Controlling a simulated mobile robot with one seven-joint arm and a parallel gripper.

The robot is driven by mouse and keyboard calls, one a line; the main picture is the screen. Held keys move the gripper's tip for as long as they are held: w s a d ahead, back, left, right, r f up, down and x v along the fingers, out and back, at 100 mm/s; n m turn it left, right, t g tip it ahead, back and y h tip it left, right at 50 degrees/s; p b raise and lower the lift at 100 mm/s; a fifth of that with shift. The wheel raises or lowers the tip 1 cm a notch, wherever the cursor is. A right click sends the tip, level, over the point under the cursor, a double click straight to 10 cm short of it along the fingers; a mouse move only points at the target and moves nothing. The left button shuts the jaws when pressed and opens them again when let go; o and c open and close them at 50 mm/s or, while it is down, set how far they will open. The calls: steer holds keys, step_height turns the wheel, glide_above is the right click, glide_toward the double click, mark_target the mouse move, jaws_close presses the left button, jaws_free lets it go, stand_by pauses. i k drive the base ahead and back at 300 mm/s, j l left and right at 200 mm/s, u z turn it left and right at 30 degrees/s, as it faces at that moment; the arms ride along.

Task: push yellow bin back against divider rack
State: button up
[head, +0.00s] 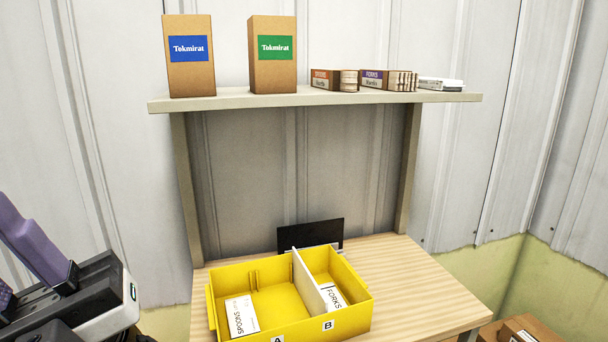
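The yellow bin (283,317) stands upright on the wooden table near its front edge. It has compartments marked A and B with a pale divider (309,284) between them. A white SPOONS packet lies in A and a white FORKS packet (334,297) in B. Behind the bin stands a low black panel (310,233) with a white strip at its foot, perhaps the divider rack. I cannot tell whether bin and panel touch. My gripper (18,266) is at the left edge, apart from the bin. Its purple fingers look spread, with tips cut off by the frame.
The table (420,284) is bare to the right of the bin. A shelf (315,98) on two posts above holds two Tokmirat boxes, small cutlery boxes and a white item. Cardboard boxes (520,328) sit low at the right. A corrugated wall closes the back.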

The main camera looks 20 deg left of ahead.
mark_target(281, 313)
steer(key=i+l+u, duration=0.1)
steer(key=l+u, duration=1.05)
